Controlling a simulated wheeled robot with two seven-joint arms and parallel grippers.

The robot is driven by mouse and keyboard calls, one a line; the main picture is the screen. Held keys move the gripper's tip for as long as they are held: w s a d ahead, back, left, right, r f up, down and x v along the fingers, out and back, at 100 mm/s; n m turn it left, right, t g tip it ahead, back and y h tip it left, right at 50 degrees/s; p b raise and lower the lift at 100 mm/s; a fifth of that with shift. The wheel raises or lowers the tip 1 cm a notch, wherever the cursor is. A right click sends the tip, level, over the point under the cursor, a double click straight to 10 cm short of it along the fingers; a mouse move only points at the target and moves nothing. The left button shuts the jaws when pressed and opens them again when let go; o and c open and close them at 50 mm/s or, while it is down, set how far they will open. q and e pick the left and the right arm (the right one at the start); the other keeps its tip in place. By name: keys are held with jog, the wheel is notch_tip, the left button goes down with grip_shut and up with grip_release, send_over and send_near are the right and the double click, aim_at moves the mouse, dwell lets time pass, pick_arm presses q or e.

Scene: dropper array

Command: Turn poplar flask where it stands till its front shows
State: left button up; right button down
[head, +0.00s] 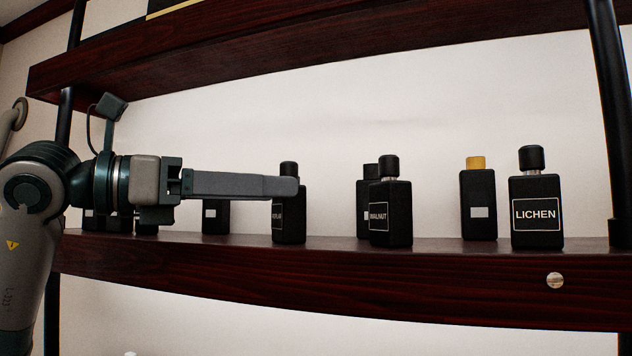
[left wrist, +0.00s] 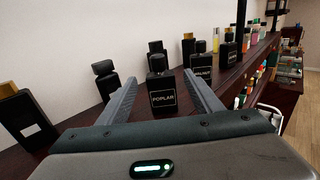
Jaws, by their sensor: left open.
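The poplar flask (head: 292,222) is black with a black cap and stands upright on the dark wooden shelf. In the head view its label face is turned to the left and shows narrow and slanted. In the left wrist view the poplar flask (left wrist: 162,97) shows its POPLAR label facing the camera. My left gripper (head: 290,187) comes in level from the left, and its finger covers part of the flask's upper body. In the left wrist view the open fingers (left wrist: 160,80) lie on either side of the flask, with gaps visible. My right gripper is out of view.
The walnut flask (head: 391,214) stands to the right, with another black flask (head: 364,205) partly behind it. Farther right are a yellow-capped flask (head: 478,204) and the lichen flask (head: 536,210). A black flask (head: 216,217) stands to the left. An upper shelf (head: 250,45) runs above.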

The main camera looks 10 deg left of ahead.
pick_arm(q)
jog(key=p+x, duration=0.2)
jog(key=x, duration=0.4)
jog(key=shift+w+d+r, duration=0.15)
jog(key=shift+d, duration=0.1)
jog(key=shift+p+x, duration=0.35)
jog(key=shift+x, duration=0.4)
